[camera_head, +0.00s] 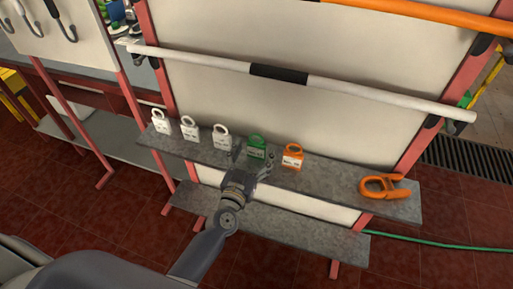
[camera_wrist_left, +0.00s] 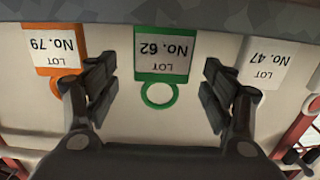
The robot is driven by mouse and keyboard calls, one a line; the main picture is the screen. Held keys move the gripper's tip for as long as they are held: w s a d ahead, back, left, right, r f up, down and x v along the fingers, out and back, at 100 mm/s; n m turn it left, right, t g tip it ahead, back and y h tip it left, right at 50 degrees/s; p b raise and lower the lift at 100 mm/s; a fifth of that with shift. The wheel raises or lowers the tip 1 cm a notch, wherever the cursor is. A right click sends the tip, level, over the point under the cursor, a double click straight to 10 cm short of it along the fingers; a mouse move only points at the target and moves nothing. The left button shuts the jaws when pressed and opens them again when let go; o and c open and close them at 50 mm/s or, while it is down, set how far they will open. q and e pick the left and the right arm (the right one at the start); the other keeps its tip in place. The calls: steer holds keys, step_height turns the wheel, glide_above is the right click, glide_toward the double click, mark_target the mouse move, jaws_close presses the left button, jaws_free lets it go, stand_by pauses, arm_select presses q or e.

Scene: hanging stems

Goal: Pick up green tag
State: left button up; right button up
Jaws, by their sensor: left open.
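The green tag (camera_head: 256,147) stands on the grey shelf, between a white tag and an orange tag. In the left wrist view the green tag (camera_wrist_left: 162,58) appears upside down, with a white label reading "LOT No. 62" and a green ring. My left gripper (camera_head: 259,163) is at the green tag in the head view. In the wrist view my left gripper (camera_wrist_left: 158,85) is open, with one finger on each side of the green tag and visible gaps between. Nothing is held. My right gripper is not in view.
White tags (camera_head: 222,137) stand to the left on the grey shelf (camera_head: 335,178). An orange tag (camera_head: 292,156) is close on the right, also seen beside a finger (camera_wrist_left: 52,55). An orange clip-like object (camera_head: 384,187) lies at the right end. A white bar (camera_head: 345,92) runs above.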

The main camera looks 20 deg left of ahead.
mark_target(256, 147)
arm_select(q)
steer(key=shift+w, duration=1.55)
steer(key=shift+c, duration=0.6)
steer(key=c, duration=0.8)
steer(key=shift+r, duration=0.15)
